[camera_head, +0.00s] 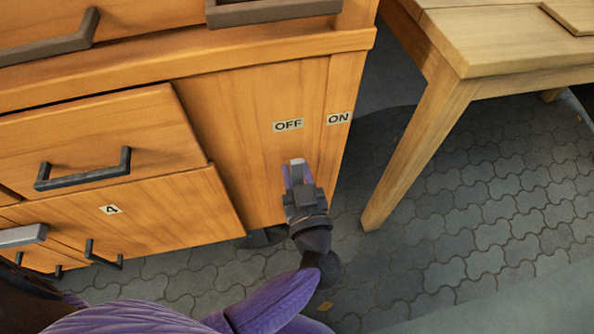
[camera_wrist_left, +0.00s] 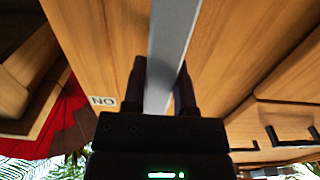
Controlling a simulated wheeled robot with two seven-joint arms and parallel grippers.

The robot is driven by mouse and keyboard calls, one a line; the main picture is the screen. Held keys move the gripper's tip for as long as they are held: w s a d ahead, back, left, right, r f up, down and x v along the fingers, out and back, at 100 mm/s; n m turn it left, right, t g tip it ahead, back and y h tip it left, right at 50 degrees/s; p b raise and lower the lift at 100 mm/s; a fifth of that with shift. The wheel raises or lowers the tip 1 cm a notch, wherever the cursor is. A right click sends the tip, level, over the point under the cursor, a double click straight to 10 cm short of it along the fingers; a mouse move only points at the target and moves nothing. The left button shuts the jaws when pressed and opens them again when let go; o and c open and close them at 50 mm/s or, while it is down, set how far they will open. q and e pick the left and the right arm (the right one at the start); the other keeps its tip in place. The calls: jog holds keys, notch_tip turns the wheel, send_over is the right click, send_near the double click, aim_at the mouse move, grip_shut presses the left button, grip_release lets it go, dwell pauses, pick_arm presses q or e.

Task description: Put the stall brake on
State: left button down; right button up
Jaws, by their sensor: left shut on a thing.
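The stall brake is a pale grey lever (camera_head: 297,162) on the front of the wooden stall, below the OFF label (camera_head: 288,125) and to the left of the ON label (camera_head: 339,118). My left gripper (camera_head: 298,183) is shut on the lever from the near side. In the left wrist view the grey bar (camera_wrist_left: 172,45) runs up between the two dark fingers (camera_wrist_left: 160,78). The ON label (camera_wrist_left: 102,101) shows upside down there, to the left of the fingers. The lever's pivot is hidden.
Wooden drawers with dark handles (camera_head: 84,170) are to the left, one marked 4 (camera_head: 110,210). A wooden table (camera_head: 440,130) stands to the right, its leg near the stall.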

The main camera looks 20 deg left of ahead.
jog(key=shift+a, duration=0.4)
jog(key=shift+d, duration=0.3)
dwell(0.4)
